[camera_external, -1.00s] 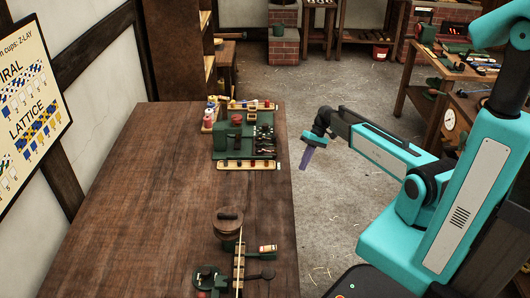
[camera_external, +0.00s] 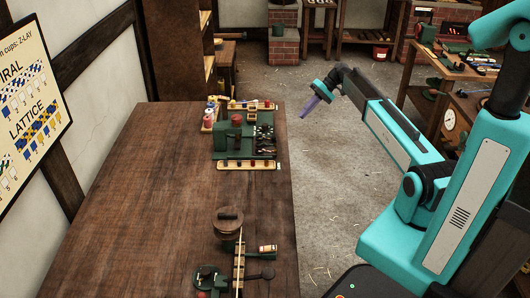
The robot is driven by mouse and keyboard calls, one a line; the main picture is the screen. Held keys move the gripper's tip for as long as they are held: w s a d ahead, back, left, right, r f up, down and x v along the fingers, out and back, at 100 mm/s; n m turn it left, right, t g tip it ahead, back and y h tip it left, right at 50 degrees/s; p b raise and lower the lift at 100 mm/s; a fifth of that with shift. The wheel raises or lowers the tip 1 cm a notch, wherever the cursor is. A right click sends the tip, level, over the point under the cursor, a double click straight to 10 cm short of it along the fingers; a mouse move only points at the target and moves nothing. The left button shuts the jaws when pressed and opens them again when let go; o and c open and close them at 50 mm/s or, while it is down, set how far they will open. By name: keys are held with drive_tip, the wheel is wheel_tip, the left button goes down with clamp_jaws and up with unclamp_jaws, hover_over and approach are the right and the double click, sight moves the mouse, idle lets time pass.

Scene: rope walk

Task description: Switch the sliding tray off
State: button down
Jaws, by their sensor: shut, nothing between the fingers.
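A green machine (camera_external: 232,140) stands on the wooden table at its far right end, with pale wooden trays around its base. One tray (camera_external: 247,165) runs along its near side, and another tray (camera_external: 251,104) along its far side. I cannot tell which part is the sliding tray or its switch. A red round part sits on top of the machine. My gripper (camera_external: 304,113), with purple fingers, is shut and empty. It hangs in the air to the right of the machine, past the table's right edge, apart from it and pointing down and left.
The wooden table (camera_external: 140,200) is mostly bare on its left. A round wooden pot (camera_external: 227,222) and a green device (camera_external: 208,279) stand near its front right. Open floor (camera_external: 340,190) lies right of the table. A workbench stands at the far right.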

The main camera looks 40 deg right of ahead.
drive_tip(key=shift+a, duration=0.1)
idle(0.3)
drive_tip(key=p+x, duration=0.1)
drive_tip(key=x, duration=0.3)
drive_tip(key=p+x, duration=0.2)
drive_tip(key=x, duration=0.1)
drive_tip(key=a+r+p+x, duration=0.1)
drive_tip(key=x, duration=0.3)
drive_tip(key=shift+w+a+f, duration=0.15)
drive_tip(key=shift+w+a, duration=0.1)
drive_tip(key=shift+a, duration=0.05)
drive_tip(key=shift+w+a+f+p, duration=0.1)
drive_tip(key=shift+w+a+p, duration=0.25)
drive_tip(key=shift+a, duration=0.3)
drive_tip(key=shift+s, duration=0.1)
